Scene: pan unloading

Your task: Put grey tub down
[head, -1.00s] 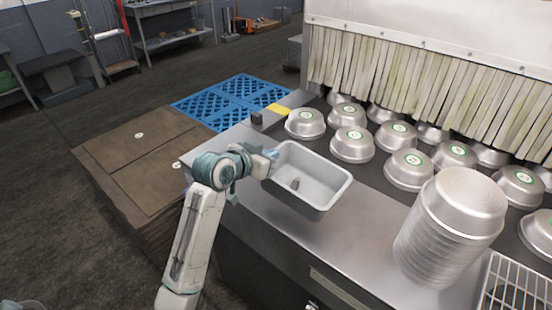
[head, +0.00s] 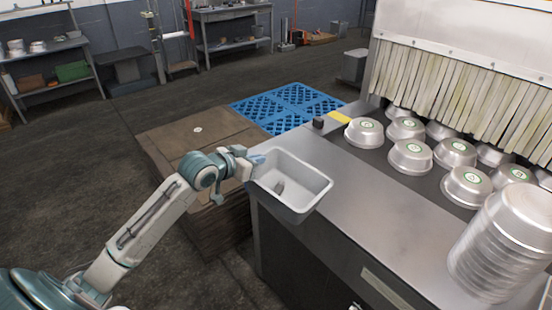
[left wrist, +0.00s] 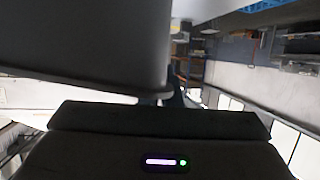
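My left gripper (head: 253,166) is shut on the tub's left rim. The tub looks roughly level; I cannot tell whether its base touches the counter. In the left wrist view the tub's wall (left wrist: 80,45) fills the upper left, dark and close. My right gripper is not in view.
Beyond the counter's left end stand a stack of brown cardboard (head: 190,135) and a blue pallet (head: 290,107). Several metal pans (head: 410,157) sit on the dark belt. A tall stack of pans (head: 505,245) stands at the right. Bare counter lies between tub and stack.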

